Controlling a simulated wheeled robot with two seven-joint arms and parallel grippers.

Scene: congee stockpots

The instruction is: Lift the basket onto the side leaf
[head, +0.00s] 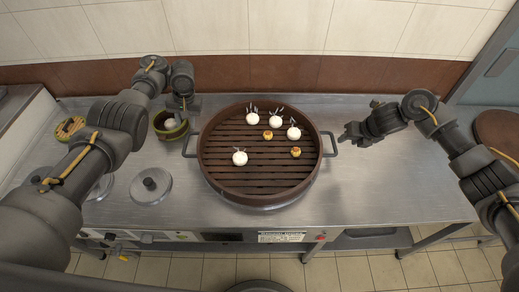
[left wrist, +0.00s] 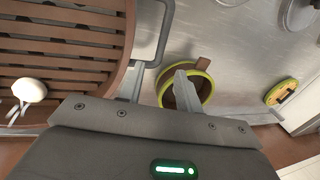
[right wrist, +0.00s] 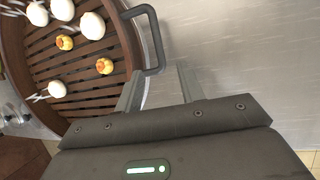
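The basket (head: 205,170) is a wide round brown steamer with a slatted floor, standing on the metal counter. It holds several white buns (head: 240,158) and two small yellow pieces (head: 296,152). Its left handle (head: 188,146) and right handle (head: 333,146) are dark loops. I cannot clearly identify the side leaf.
A green-rimmed small basket (head: 168,124) stands close to my left gripper. The counter (head: 400,190) is clear on the right. A brown round board (head: 498,128) is at the far right.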

